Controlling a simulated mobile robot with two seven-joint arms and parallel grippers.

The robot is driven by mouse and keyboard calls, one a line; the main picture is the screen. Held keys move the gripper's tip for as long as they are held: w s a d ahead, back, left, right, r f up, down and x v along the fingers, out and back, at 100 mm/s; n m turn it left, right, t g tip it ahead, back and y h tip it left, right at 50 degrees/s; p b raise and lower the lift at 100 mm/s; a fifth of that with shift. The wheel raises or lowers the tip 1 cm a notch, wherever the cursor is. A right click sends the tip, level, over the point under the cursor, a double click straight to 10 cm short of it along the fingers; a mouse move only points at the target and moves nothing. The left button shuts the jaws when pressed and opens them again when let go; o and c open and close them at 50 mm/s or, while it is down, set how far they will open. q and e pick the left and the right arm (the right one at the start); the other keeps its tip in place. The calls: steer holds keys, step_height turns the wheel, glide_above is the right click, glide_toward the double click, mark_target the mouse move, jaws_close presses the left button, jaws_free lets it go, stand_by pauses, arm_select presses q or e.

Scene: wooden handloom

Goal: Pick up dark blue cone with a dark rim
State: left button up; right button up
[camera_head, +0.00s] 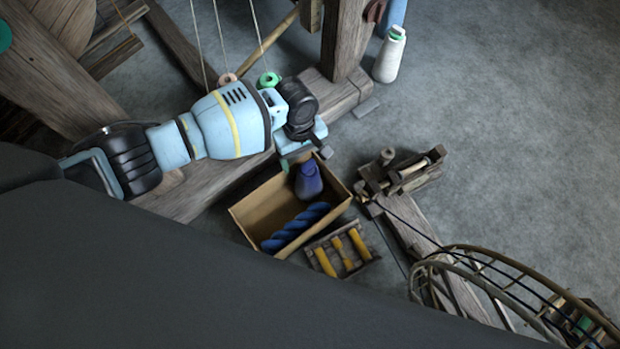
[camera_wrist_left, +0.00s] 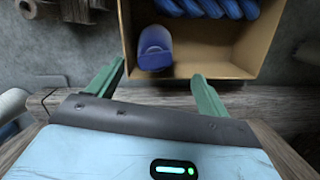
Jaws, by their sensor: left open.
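The dark blue cone with a dark rim (camera_head: 309,180) stands in an open cardboard box (camera_head: 246,218), near the box's upper end. In the left wrist view the cone (camera_wrist_left: 155,48) lies ahead of my fingers and between their lines, inside the box (camera_wrist_left: 262,45). My left gripper (camera_head: 304,158) is over the box's upper edge, close to the cone. Its two green fingers (camera_wrist_left: 158,85) are spread wide with nothing between them. The cone is not touched by the fingers in the wrist view. My right gripper is not in view.
A twisted blue skein (camera_head: 296,228) lies in the same box. A small wooden crate with yellow bobbins (camera_head: 341,250) stands beside it. A wooden winder (camera_head: 405,172) is to the right. A white cone (camera_head: 389,56) stands by the loom post (camera_head: 344,40). Grey floor is clear at upper right.

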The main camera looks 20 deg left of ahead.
mark_target(307, 164)
arm_select(q)
steer(key=shift+f, duration=0.35)
steer(key=shift+s+d+f+b, duration=0.1)
steer(key=shift+d+f+b, duration=0.1)
steer(key=shift+f+b, duration=0.65)
steer(key=f+b, duration=0.3)
steer(key=shift+d, duration=0.3)
steer(key=shift+d+f+b, duration=0.1)
steer(key=shift+f+b, duration=0.5)
steer(key=shift+f, duration=0.55)
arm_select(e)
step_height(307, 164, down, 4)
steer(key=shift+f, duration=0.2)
arm_select(q)
steer(key=c, duration=1.6)
steer(key=shift+c, duration=0.5)
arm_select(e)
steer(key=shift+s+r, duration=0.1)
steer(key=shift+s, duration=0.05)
